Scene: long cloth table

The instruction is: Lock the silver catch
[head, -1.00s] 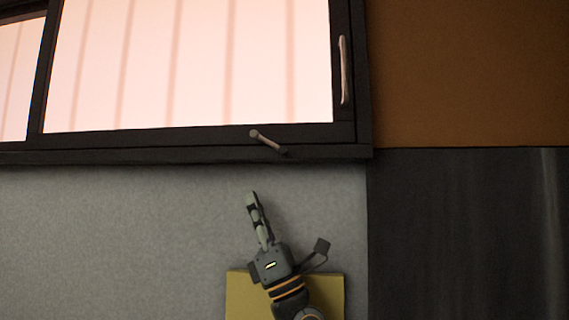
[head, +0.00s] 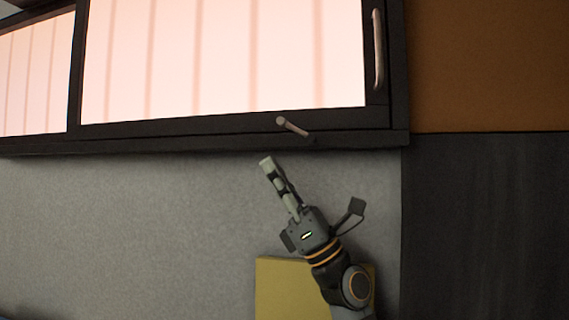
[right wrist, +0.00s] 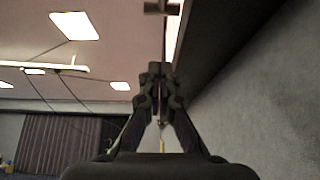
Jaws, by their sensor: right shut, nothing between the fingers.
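The silver catch (head: 293,127) is a short bar with a round knob at its left end, on the dark lower frame of the window (head: 220,75). It slants down to the right. My right gripper (head: 266,163) is shut and empty, pointing up just below the frame, a little below and left of the catch, apart from it. In the right wrist view the shut fingertips (right wrist: 160,70) show, with a T-shaped metal piece (right wrist: 162,8), seemingly the catch, above them at the top edge. My left gripper is not in view.
A long silver handle (head: 378,50) stands upright on the window's right frame. A yellow panel (head: 290,287) is behind my right arm. Grey wall (head: 130,220) lies below the frame, with a dark panel (head: 485,220) to the right.

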